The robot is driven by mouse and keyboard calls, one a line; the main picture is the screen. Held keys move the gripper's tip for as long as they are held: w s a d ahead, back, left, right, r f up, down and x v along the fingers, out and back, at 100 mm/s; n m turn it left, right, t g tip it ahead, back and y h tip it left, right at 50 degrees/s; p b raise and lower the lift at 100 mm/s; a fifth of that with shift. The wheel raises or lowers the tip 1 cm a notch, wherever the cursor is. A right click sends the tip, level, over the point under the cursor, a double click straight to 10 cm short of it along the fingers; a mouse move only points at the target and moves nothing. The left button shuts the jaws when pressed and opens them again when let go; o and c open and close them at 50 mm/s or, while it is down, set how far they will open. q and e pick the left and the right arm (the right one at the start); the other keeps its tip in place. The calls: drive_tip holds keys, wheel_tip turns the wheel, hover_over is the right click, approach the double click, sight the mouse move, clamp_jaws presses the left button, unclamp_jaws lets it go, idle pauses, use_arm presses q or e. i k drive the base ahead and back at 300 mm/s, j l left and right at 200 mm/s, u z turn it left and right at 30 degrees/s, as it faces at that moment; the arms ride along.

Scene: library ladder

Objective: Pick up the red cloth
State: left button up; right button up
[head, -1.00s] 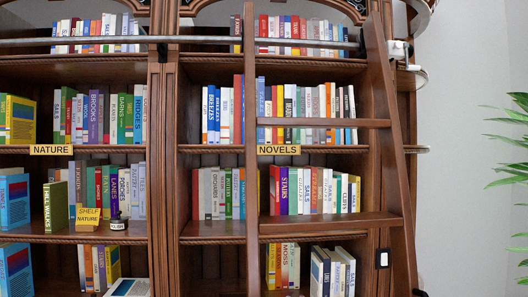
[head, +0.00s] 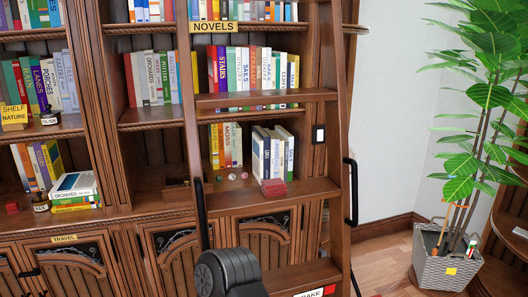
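A small folded red piece (head: 274,188), which looks like the red cloth, lies near the front edge of a lower shelf (head: 240,200). It is in front of a few upright dark and white books (head: 265,155), behind the ladder. A smaller red thing (head: 12,208) sits on the lower left shelf; what it is, I cannot tell. Neither of my grippers is in view.
A wooden ladder (head: 330,120) with black handrails stands against the bookcase. A dark rounded part, unclear what, shows at the bottom centre. Small round objects (head: 232,176) lie left of the cloth. A potted plant in a basket (head: 447,265) stands right.

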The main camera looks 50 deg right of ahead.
sight(273, 187)
drive_tip(key=z, duration=1.65)
drive_tip(key=l+u, duration=0.15)
drive_tip(key=u, duration=0.4)
drive_tip(key=l+u, duration=0.4)
drive_tip(key=l, duration=0.5)
drive_tip(key=l+u, duration=0.4)
drive_tip(key=l, duration=0.5)
drive_tip(key=k+l, duration=0.1)
drive_tip(key=l, duration=1)
drive_tip(key=k+l, duration=0.15)
drive_tip(key=l, duration=0.35)
drive_tip(key=k+l+u, duration=0.1)
drive_tip(key=l, duration=0.45)
